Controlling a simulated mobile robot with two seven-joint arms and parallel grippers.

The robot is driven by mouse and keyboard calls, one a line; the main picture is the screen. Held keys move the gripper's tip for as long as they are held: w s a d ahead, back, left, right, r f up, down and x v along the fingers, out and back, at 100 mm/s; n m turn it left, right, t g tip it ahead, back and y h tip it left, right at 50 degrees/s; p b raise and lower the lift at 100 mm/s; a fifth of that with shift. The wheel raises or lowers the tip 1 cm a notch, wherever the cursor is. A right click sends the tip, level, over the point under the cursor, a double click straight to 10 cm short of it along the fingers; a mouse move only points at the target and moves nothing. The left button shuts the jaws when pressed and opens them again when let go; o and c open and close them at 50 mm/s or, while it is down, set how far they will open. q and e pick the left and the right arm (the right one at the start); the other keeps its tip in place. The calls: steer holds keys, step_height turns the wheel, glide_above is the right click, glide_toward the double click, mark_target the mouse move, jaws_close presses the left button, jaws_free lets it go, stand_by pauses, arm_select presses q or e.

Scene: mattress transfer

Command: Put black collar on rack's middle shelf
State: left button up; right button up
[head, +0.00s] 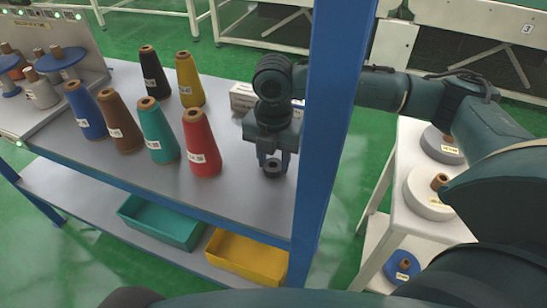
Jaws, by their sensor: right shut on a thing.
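My right gripper (274,161) points down over the right end of the grey table. It is shut on a small black collar (272,171), a short dark ring with a lighter centre, at or just above the table top; I cannot tell if it touches. A white rack (374,234) stands at the right, past the blue post. It bears a grey disc (440,150), a white disc (420,200) and, lower, a blue disc (400,270). My right arm hides much of the rack. My left gripper is out of view.
The grey table (235,200) holds several cones, among them a red cone (201,145) near the gripper. A blue post (335,110) stands between table and rack. A white box (243,98) lies behind the gripper. Teal (160,222) and yellow (245,262) bins sit below.

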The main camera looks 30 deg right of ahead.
steer(key=o, duration=1)
steer(key=shift+f, duration=0.1)
step_height(320, 180, up, 12)
steer(key=shift+r+p, duration=0.15)
steer(key=shift+p, duration=0.3)
